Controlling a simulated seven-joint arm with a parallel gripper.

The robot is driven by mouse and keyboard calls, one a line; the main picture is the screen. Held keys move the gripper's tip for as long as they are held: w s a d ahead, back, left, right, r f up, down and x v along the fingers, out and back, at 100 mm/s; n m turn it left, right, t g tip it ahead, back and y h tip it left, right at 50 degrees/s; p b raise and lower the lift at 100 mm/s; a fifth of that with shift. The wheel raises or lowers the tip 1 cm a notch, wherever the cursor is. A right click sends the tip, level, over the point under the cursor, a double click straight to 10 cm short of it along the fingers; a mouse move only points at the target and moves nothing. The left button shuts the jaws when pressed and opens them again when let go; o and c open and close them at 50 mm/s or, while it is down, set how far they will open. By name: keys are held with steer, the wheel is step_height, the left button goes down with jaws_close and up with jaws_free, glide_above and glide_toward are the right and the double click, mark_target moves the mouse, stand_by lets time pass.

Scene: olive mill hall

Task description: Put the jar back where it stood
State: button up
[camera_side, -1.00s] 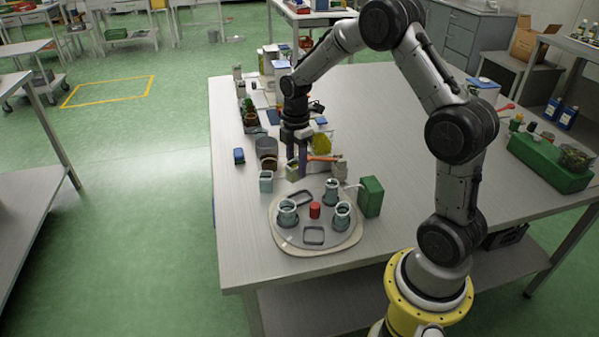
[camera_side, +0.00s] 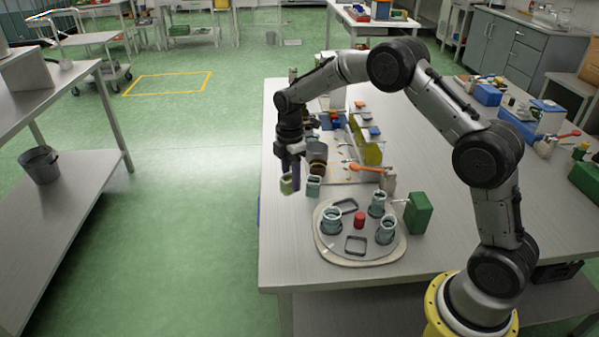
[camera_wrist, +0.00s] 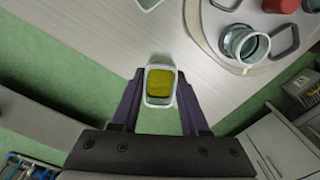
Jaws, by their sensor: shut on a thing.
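My gripper (camera_side: 290,166) is shut on a small squarish jar (camera_side: 287,185) with olive-yellow contents. In the wrist view the jar (camera_wrist: 159,86) sits between both fingers, seen from above, at the table's edge; its height above the table is unclear. A similar pale jar (camera_side: 313,187) stands just right of it. A round grey tray (camera_side: 334,247) bears three pale round jars (camera_side: 331,222) (camera_side: 377,204) (camera_side: 386,231), a red cylinder (camera_side: 359,220) and two dark rounded-rectangle outlines (camera_side: 345,206) (camera_side: 355,245), both empty.
A green box (camera_side: 418,214) stands right of the tray. Dark and brown containers (camera_side: 317,153), an orange-handled item (camera_side: 368,167) and a yellow-green item (camera_side: 371,150) stand behind the tray. The table's left edge is close to my gripper. Bare tabletop lies at the front right.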

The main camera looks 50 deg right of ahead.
mark_target(292, 192)
steer(key=shift+f, duration=1.95)
steer(key=shift+f, duration=0.7)
steer(key=shift+f, duration=0.45)
steer(key=shift+f, duration=0.1)
steer(key=shift+f, duration=0.3)
stand_by(0.4)
steer(key=o, duration=1.5)
steer(key=shift+c, duration=0.2)
